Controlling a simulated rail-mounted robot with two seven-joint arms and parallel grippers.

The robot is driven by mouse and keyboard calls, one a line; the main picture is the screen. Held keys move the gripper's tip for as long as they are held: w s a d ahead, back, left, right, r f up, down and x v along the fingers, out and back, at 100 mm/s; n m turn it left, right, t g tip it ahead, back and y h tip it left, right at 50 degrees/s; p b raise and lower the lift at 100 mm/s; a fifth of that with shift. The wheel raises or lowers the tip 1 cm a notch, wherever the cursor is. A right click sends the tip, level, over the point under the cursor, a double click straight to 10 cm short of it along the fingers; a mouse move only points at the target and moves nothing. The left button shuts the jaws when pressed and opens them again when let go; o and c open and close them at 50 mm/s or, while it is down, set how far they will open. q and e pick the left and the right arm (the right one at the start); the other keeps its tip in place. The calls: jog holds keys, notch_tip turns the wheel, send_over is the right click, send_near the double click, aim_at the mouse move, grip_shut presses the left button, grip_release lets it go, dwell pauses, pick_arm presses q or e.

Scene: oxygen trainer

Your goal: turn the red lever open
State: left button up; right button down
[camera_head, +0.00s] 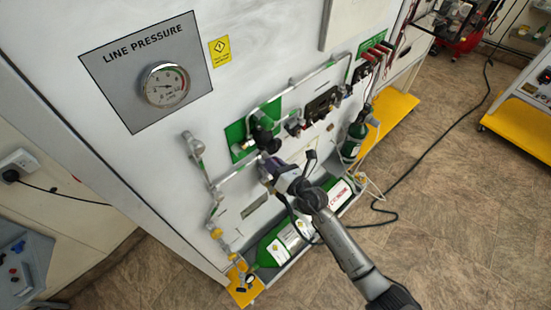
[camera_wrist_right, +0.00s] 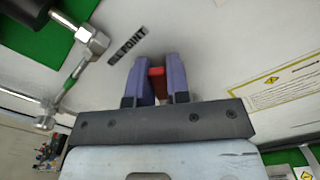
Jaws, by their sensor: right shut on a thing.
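My right gripper (camera_head: 270,168) is against the white panel, just below the green plate and its pipework in the head view. In the right wrist view its two purple fingers (camera_wrist_right: 155,82) are shut on a red piece, the red lever (camera_wrist_right: 157,82), which shows between them. Most of the lever is hidden by the fingers, and in the head view my gripper covers it. I cannot tell from this how far the lever is turned. My left gripper is not in view.
A pressure gauge (camera_head: 165,85) sits on the panel at upper left. Metal pipes and fittings (camera_wrist_right: 91,42) run close to my right gripper. Green cylinders (camera_head: 289,243) lie in a tray below. Open floor (camera_head: 450,210) lies to the right, crossed by a black cable.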

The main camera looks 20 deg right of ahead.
jog(key=n, duration=0.1)
jog(key=n+p, duration=0.1)
jog(key=a+n, duration=0.1)
jog(key=shift+s+a+r+n+p, duration=0.1)
jog(key=shift+s+r+n+p, duration=0.2)
jog(key=shift+r+p, duration=0.1)
jog(key=shift+s+a+f+n+p, duration=0.1)
jog(key=shift+a+n+p, duration=0.2)
jog(key=shift+n, duration=0.45)
jog(key=shift+s+a+n+p, duration=0.15)
jog(key=shift+n+p, duration=0.1)
jog(key=shift+n, duration=0.5)
jog(key=shift+w, duration=0.1)
jog(key=c, duration=1.1)
grip_release()
jog(key=shift+s+d, duration=0.15)
jog(key=shift+s, duration=0.25)
jog(key=v, duration=1.3)
jog(key=shift+b, duration=0.4)
